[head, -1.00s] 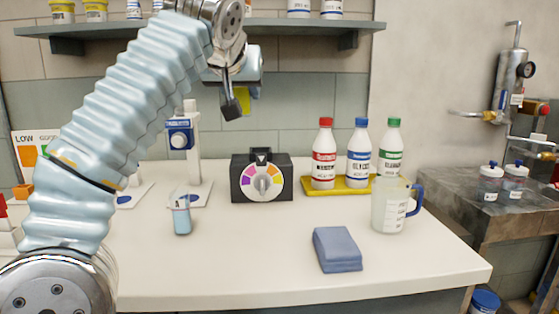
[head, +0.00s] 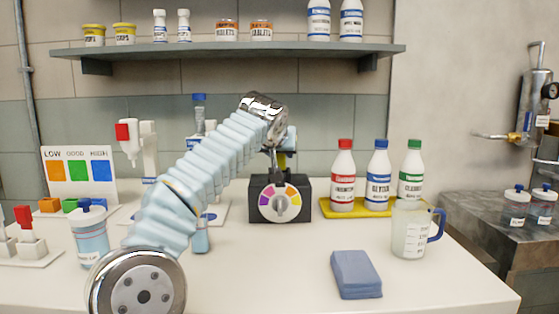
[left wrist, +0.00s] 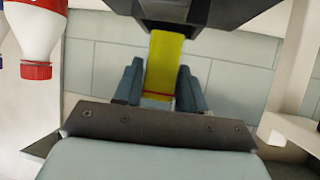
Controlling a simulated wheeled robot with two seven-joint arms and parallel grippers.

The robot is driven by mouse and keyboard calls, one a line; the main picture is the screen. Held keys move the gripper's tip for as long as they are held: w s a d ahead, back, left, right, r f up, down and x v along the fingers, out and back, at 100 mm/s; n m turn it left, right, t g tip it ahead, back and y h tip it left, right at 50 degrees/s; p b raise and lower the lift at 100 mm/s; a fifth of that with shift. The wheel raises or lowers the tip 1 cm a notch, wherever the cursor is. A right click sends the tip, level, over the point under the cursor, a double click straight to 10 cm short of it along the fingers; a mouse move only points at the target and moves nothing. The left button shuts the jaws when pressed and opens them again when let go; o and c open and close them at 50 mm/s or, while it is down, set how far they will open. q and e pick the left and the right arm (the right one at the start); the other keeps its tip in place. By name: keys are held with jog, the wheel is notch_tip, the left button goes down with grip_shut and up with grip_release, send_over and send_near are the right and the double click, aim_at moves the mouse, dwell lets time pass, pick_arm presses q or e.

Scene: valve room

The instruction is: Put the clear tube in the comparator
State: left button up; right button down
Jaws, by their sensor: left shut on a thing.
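The comparator (head: 265,212) is a black box with a coloured dial (head: 280,203) on its front, standing on the bench. My left gripper (left wrist: 158,88) is shut on a tube (left wrist: 160,65) that looks yellow, with a red line across it. In the head view the yellow tube (head: 282,160) shows just above the comparator's top, partly hidden by my gripper. In the left wrist view the tube's far end meets the comparator's dark body (left wrist: 190,12). I cannot tell whether it is inside the opening. My right gripper is not in view.
A yellow tray (head: 330,211) with several capped bottles stands right of the comparator. A beaker (head: 408,236) and a blue cloth (head: 356,274) lie farther right. A small blue-filled vial (head: 201,238) stands left, beside my arm. The bench front centre is clear.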

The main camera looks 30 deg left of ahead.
pick_arm(q)
notch_tip(320, 180, down, 2)
jog(key=o, duration=1.2)
jog(key=shift+c, duration=0.2)
jog(key=shift+s+r, duration=0.1)
jog(key=shift+r, duration=0.05)
jog(key=v, duration=1.2)
jog(key=shift+b, duration=0.4)
